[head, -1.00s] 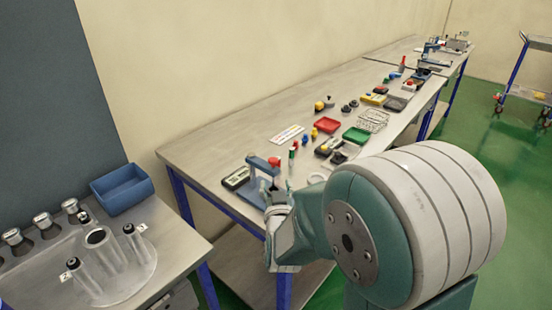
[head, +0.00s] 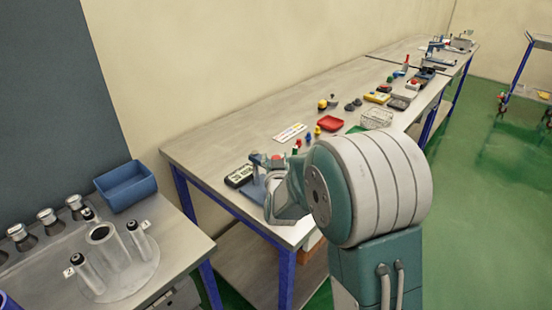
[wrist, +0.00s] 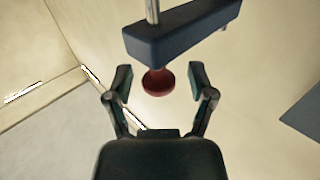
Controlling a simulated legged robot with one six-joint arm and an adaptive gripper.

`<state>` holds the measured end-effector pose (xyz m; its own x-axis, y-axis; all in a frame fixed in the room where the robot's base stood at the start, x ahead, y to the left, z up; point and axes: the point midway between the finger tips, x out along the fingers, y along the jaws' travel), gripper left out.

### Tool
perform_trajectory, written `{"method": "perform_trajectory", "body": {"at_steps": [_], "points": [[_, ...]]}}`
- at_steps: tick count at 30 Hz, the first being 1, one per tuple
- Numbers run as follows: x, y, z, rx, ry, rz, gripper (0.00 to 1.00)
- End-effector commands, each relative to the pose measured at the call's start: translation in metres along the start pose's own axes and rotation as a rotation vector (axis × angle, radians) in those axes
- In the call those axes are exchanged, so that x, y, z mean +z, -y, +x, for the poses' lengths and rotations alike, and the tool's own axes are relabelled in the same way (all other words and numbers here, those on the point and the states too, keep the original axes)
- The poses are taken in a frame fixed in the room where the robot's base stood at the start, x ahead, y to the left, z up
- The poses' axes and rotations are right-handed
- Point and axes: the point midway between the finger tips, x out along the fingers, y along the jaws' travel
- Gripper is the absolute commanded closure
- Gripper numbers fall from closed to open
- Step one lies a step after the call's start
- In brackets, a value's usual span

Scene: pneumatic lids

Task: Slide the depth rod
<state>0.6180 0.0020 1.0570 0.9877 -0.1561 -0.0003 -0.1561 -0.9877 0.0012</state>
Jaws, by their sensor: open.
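The depth rod is a thin metal rod (wrist: 152,11) that passes into a dark blue block (wrist: 180,30) in the wrist view. A red round knob (wrist: 157,82) shows on the other side of the block. My gripper (wrist: 161,84) is open, with one finger on each side of the knob; I see gaps on both sides. In the head view the blue stand (head: 255,190) is at the table's near end, partly hidden by my arm. My fingertips are not clear in that view.
A dark boxed gauge (head: 239,176) lies left of the stand. A white card (head: 290,132), a red tray (head: 330,123) and a wire basket (head: 377,118) are farther along the table. A blue bin (head: 125,187) is on the left bench.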

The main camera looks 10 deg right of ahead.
Motion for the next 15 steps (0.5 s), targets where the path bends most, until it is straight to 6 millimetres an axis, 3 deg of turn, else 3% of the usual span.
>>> {"method": "perform_trajectory", "body": {"at_steps": [1, 5, 6, 11, 15], "points": [[0.000, 0.000, 0.000, 0.000, 0.000, 0.000, 0.33], [0.000, 0.000, 0.000, 0.000, 0.000, 0.000, 0.91], [0.000, 0.000, 0.000, 0.000, 0.001, 0.000, 1.00], [0.000, 0.000, 0.000, -0.001, 0.000, 0.000, 1.00], [-0.013, 0.000, 0.001, 0.000, -0.003, 0.001, 1.00]]}}
